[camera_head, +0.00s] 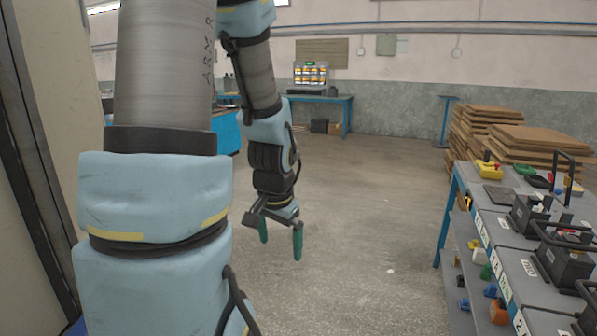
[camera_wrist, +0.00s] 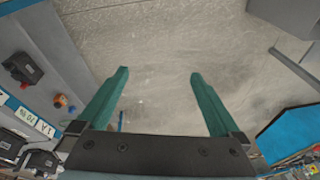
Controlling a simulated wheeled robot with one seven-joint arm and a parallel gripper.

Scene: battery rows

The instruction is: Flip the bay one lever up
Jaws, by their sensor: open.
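My gripper (camera_head: 281,248) hangs open and empty over the bare floor, left of the workbench and clear of it. Its two green fingers also show wide apart in the wrist view (camera_wrist: 159,75), with only floor between them. A grey bench (camera_head: 497,214) at the right edge carries black battery units (camera_head: 566,262) (camera_head: 527,214) with black bar handles or levers (camera_head: 562,151). I cannot tell which bay is one or read a lever's position. In the wrist view, black units (camera_wrist: 22,68) sit at the left beside a white label strip (camera_wrist: 28,118).
A lower shelf (camera_head: 461,287) under the bench holds small coloured parts. A yellow item (camera_head: 489,171) lies at the bench's far end. Stacked brown boards (camera_head: 484,128) stand behind it. A blue table (camera_head: 347,100) is far back. The middle floor is clear.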

